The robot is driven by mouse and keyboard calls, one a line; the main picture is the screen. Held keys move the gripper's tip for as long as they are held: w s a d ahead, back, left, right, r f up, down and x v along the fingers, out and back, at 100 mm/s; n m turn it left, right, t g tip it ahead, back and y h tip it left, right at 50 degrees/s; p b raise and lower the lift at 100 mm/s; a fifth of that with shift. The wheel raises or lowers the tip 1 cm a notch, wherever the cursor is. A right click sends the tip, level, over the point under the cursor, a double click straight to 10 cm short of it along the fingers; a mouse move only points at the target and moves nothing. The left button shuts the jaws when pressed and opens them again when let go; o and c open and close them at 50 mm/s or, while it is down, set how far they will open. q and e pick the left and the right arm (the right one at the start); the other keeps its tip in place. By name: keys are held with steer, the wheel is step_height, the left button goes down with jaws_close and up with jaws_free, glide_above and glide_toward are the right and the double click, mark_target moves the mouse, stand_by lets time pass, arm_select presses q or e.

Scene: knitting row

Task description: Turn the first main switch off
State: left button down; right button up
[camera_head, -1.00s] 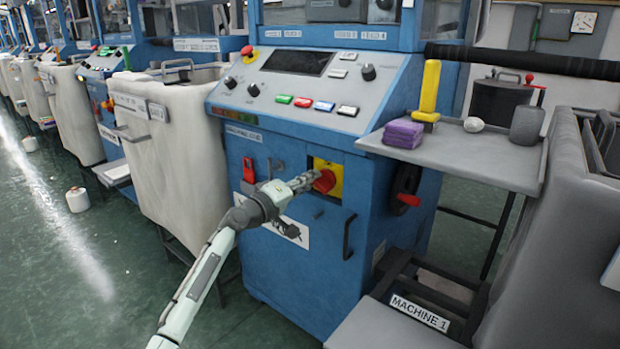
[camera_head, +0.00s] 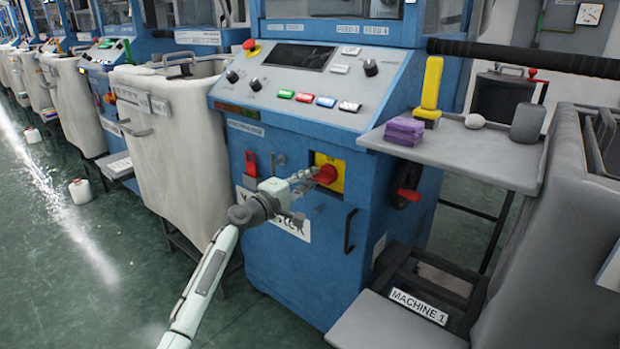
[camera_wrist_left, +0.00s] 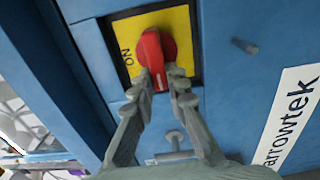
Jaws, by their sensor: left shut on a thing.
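The main switch is a red rotary knob (camera_head: 326,174) on a yellow plate (camera_head: 338,184), set in the front of the blue machine. In the left wrist view the red knob (camera_wrist_left: 154,58) stands on its yellow plate (camera_wrist_left: 184,28), beside a label that looks like "ON". My left gripper (camera_head: 313,177) reaches the knob from the left. In the left wrist view its fingers (camera_wrist_left: 161,84) are shut on the knob's handle, one on each side. Part of the handle is hidden by the fingers. My right gripper is in neither view.
A red switch (camera_head: 250,163) is left of the yellow plate, and a black bar handle (camera_head: 349,231) is below it. A red-handled black crank (camera_head: 407,192) is at the right side. A grey shelf (camera_head: 495,157) juts out there.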

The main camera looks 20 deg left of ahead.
arm_select(q)
steer(key=c, duration=1.5)
jaws_free()
steer(key=v, duration=1.2)
steer(key=shift+d, duration=0.1)
